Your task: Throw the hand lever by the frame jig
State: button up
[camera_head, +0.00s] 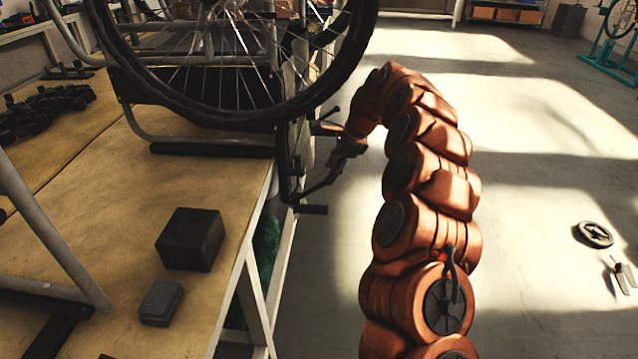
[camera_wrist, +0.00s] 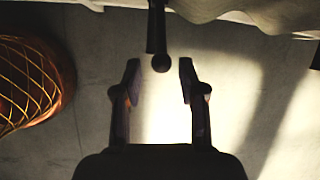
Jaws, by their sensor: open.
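The hand lever shows in the wrist view as a dark upright rod with a rounded end (camera_wrist: 158,38). It comes in from the top of that picture, and its end sits close to the gap between my fingertips, apart from both. My gripper (camera_wrist: 160,76) is open, one finger to either side, with nothing held. In the head view my gripper (camera_head: 343,150) is at the right side of the bench, by the wheelchair frame. There the dark rods around it overlap, so I cannot tell exactly which is the lever.
A large spoked wheel (camera_head: 243,122) stands above the wooden bench (camera_head: 105,225). A dark block (camera_head: 190,239) and a smaller grey block (camera_head: 161,302) lie on the bench. A dark handle (camera_head: 313,209) juts past its edge. Floor right of my arm is mostly clear; a black disc (camera_head: 594,234) lies there.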

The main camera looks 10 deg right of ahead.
aim_at(322, 184)
jog(key=shift+b+x, duration=0.45)
jog(key=shift+x, duration=3.35)
jog(key=shift+w, duration=0.1)
jog(key=shift+c, duration=0.2)
grip_shut()
